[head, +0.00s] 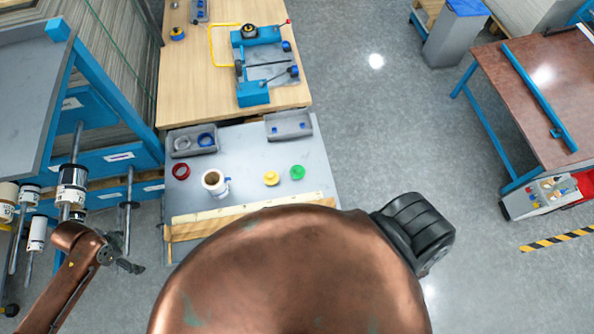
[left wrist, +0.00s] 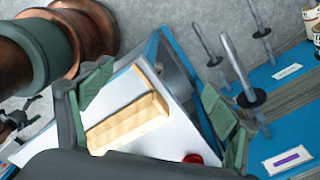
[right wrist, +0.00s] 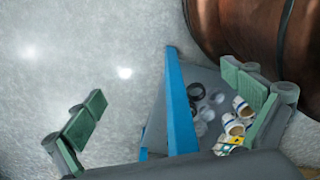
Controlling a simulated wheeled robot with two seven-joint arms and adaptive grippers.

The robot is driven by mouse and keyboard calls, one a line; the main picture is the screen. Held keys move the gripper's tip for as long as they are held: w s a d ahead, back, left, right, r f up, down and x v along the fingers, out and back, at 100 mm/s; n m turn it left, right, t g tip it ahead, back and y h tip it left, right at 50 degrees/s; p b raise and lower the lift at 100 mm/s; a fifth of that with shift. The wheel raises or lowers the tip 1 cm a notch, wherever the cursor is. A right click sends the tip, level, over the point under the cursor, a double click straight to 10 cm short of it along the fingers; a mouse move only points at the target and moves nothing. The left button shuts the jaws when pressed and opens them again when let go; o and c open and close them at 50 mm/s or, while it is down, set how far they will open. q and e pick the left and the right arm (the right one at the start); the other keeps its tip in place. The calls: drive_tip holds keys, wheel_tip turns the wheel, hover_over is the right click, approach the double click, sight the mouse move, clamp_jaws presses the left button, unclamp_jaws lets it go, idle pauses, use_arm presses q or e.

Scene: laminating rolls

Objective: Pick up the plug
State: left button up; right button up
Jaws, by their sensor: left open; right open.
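A small yellow round piece (head: 271,178) and a green one (head: 297,172) lie on the grey table (head: 245,152) in the head view; either may be the plug. A red round piece (head: 181,171) lies at that table's left; it also shows in the left wrist view (left wrist: 193,158). My left gripper (head: 127,265) is left of the table's near end, apart from these pieces. Its fingers are spread and empty in the left wrist view (left wrist: 155,95). My right gripper (right wrist: 168,105) is open and empty; in the head view I cannot make it out.
A white roll (head: 222,188) stands on the grey table, with two grey trays (head: 289,125) behind and a wooden strip (head: 190,227) along the near edge. A blue rack with rolls on rods (head: 72,190) stands left. Open floor (head: 400,130) lies right.

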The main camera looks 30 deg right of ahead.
drive_tip(key=shift+a, duration=0.25)
